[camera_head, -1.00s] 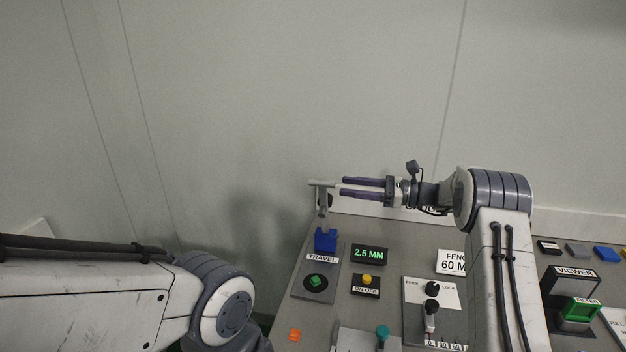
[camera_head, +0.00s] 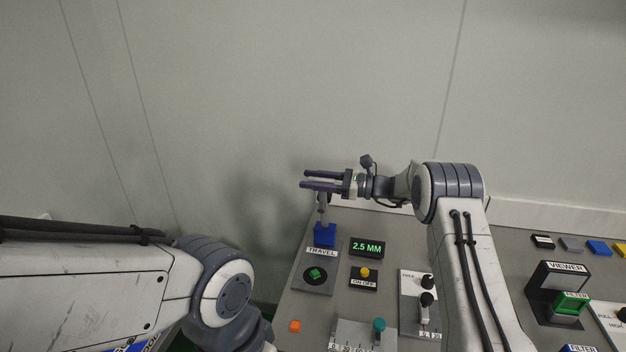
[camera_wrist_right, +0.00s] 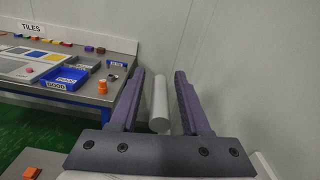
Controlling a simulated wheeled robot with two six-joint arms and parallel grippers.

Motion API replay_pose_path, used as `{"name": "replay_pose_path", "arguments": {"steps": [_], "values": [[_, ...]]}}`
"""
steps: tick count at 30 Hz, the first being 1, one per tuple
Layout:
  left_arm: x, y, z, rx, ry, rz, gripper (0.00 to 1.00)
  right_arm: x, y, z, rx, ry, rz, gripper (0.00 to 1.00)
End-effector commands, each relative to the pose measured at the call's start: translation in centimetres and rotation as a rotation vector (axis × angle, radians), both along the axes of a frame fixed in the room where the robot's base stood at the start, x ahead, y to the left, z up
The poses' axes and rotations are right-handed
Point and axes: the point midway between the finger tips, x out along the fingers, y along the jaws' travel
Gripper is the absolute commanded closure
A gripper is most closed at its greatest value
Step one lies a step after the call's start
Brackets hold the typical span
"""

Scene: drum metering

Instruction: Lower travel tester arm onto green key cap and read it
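The travel tester has a blue base (camera_head: 325,235) and a grey arm (camera_head: 323,211) that stands raised at the back of the TRAVEL plate. The green key cap (camera_head: 316,274) sits on the dark plate in front of it, uncovered. The display (camera_head: 367,248) reads 2.5 MM. My right gripper (camera_head: 305,179) is open around the top of the tester arm. In the right wrist view the light grey bar (camera_wrist_right: 160,105) lies between the fingers (camera_wrist_right: 160,88), with gaps on both sides. My left gripper is out of view; only its arm shows.
A yellow ON OFF button (camera_head: 365,272) is right of the key cap. An orange block (camera_head: 295,326) and a teal knob (camera_head: 379,325) are nearer. A viewer stand (camera_head: 560,282) is at right. The wall is close behind the tester.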

Motion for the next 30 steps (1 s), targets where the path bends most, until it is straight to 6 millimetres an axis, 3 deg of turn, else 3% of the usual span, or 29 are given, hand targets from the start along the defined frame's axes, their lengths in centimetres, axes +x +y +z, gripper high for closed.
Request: {"name": "replay_pose_path", "arguments": {"steps": [1, 3, 30], "values": [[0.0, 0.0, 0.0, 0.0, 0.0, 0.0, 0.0, -0.01, -0.02, 0.0, 0.0, 0.0, 0.0, 0.76], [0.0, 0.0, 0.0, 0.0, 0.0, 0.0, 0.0, -0.01, -0.03, 0.0, 0.0, 0.0, 0.0, 1.0], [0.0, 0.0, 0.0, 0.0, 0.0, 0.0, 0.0, -0.01, -0.07, 0.01, 0.0, 0.001, 0.0, 1.0]]}}
